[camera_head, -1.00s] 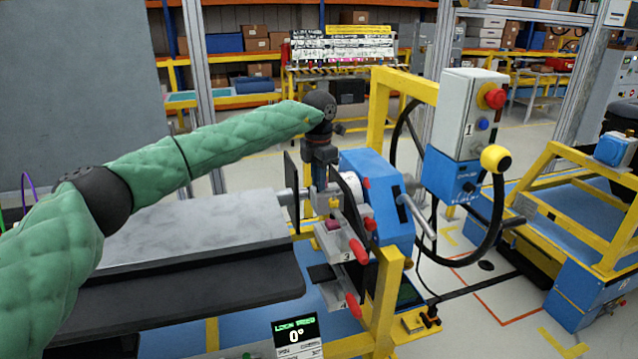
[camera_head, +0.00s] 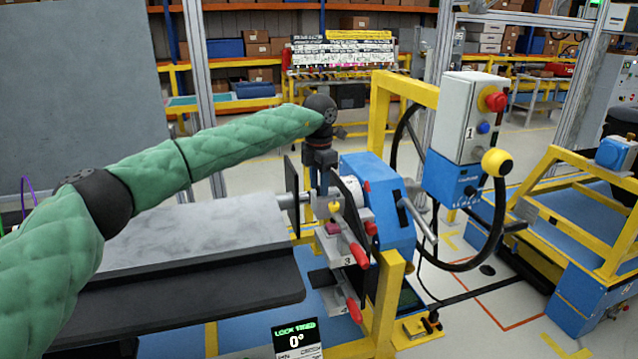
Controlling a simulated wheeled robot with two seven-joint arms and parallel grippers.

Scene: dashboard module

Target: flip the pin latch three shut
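Pin latch three (camera_head: 358,254) has a red-tipped handle and sits on a grey bracket marked 3, at the right end of the grey panel. A similar red handle (camera_head: 354,310) is below it. My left gripper (camera_head: 328,208) points down just above and behind the bracket, near a small yellow part (camera_head: 335,207). Its fingers are dark against dark plates, so their opening and any contact are unclear. The red handle of latch three is clear of the gripper in this view. My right gripper is out of view.
A blue housing (camera_head: 380,200) and a yellow post (camera_head: 385,300) stand close right of the latches. A control box (camera_head: 465,120) with a red button is further right. The grey panel (camera_head: 190,238) lies under my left arm.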

